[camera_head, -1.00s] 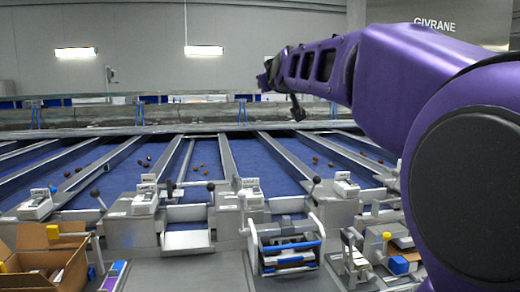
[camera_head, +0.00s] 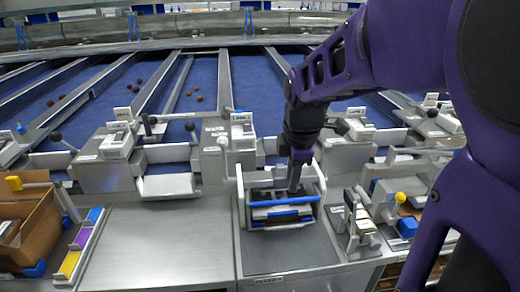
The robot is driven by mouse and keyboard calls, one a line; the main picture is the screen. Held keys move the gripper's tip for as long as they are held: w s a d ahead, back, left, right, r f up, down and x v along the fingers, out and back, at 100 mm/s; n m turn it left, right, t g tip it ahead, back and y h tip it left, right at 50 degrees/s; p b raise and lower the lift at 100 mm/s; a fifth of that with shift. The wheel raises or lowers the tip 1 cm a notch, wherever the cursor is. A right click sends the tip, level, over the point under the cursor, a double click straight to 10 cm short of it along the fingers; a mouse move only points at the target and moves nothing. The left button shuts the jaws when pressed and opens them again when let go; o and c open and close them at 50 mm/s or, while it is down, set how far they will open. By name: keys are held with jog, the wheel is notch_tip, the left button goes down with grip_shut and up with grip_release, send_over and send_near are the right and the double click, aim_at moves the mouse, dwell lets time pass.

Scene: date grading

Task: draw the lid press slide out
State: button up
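What looks like the lid press (camera_head: 323,190) stands at the centre of the bench: a white-sided frame with dark parts inside. A blue bar (camera_head: 283,202) runs across its front, above a pale front edge, and I take this to be the slide's front. My gripper (camera_head: 295,185) points down over the right half of the frame, just behind the blue bar. Its fingertips are small and dark against the dark parts, so I cannot tell whether they are open, shut or touching anything. The inside of the press is partly hidden by my gripper.
A clear metal plate (camera_head: 285,258) lies in front of the press. To the right stand a small lever device (camera_head: 361,227) and a yellow-knobbed unit (camera_head: 400,198). At left are a cardboard box (camera_head: 38,225) and a coloured strip tray (camera_head: 75,262). Blue lanes run behind.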

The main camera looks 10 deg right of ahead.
jog(key=b+x, duration=0.3)
jog(key=x, duration=0.3)
jog(key=s+b+x, duration=0.1)
jog(key=b+x, duration=0.3)
jog(key=x, duration=0.1)
jog(key=b+x, duration=0.3)
jog(key=x, duration=0.3)
jog(key=shift+d+f+b, duration=0.1)
jog(key=shift+f+b, duration=0.25)
jog(key=shift+f, duration=0.15)
jog(key=shift+c, duration=0.3)
grip_shut()
dwell(0.4)
